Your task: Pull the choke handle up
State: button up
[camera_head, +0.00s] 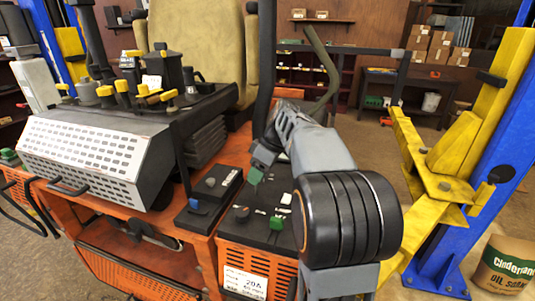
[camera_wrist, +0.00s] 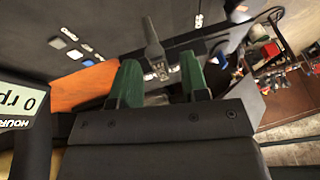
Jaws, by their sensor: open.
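In the wrist view a slim dark handle (camera_wrist: 153,38) rises from a dark panel, just beyond the fingertips and between them in the picture. It looks like the choke handle, but I cannot read a label naming it. My gripper (camera_wrist: 160,72) has two green fingers spread apart with nothing held between them. In the head view my gripper (camera_head: 256,174) hangs above the mower's dark right-hand control panel (camera_head: 262,238). One green fingertip shows there; my arm hides part of the panel, and I cannot make out the handle.
A blue knob (camera_head: 195,205) and a green knob (camera_head: 277,222) stand on the side panels. Yellow-tipped levers (camera_head: 125,86) are at the left by the seat (camera_head: 208,45). A yellow and blue lift post (camera_head: 480,150) stands right. A display (camera_wrist: 20,105) is at the wrist view's left.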

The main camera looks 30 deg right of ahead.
jog(key=v, duration=1.2)
jog(key=shift+r+p, duration=0.2)
jog(key=shift+p, duration=0.2)
jog(key=shift+s+d, duration=0.1)
